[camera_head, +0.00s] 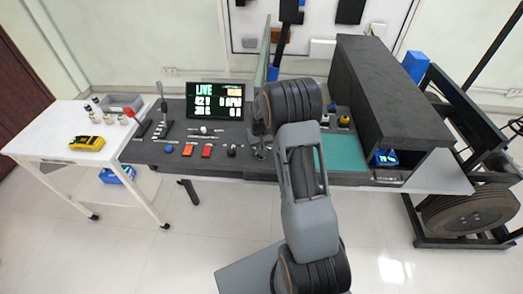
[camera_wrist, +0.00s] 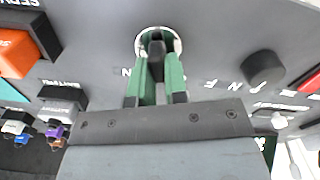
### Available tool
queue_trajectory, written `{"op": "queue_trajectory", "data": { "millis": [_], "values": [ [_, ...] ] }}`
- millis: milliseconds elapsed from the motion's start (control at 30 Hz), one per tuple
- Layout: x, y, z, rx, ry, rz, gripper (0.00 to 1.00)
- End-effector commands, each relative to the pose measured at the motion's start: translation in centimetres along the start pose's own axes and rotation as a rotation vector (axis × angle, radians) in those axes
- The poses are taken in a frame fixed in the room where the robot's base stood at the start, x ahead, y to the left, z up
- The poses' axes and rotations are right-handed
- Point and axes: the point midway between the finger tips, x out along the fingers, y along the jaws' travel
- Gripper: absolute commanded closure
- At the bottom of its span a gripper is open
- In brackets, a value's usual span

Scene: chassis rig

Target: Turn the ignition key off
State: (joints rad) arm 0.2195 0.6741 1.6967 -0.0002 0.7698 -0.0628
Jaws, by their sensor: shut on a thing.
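The ignition key (camera_wrist: 156,48) is a small dark piece in a round, silver-rimmed switch (camera_wrist: 141,45) on the grey panel, at the top middle of the wrist view. My gripper (camera_wrist: 158,68) has green fingers, one on each side of the key, and is shut on it. Parts of the panel lettering around the switch are covered by the fingers, so the key's position is hard to read. In the head view my arm hides most of the gripper and the key at the console's front edge.
A white side table (camera_head: 48,130) is at the left, and a dark box (camera_head: 385,90) is at the right.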

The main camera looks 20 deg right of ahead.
Motion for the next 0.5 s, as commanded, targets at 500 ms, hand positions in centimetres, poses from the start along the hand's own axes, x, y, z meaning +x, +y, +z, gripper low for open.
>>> {"op": "queue_trajectory", "data": {
  "millis": [500],
  "values": [
    [0.12,-0.16,0.12,-0.176,-0.004,0.000,1.00]
  ]
}}
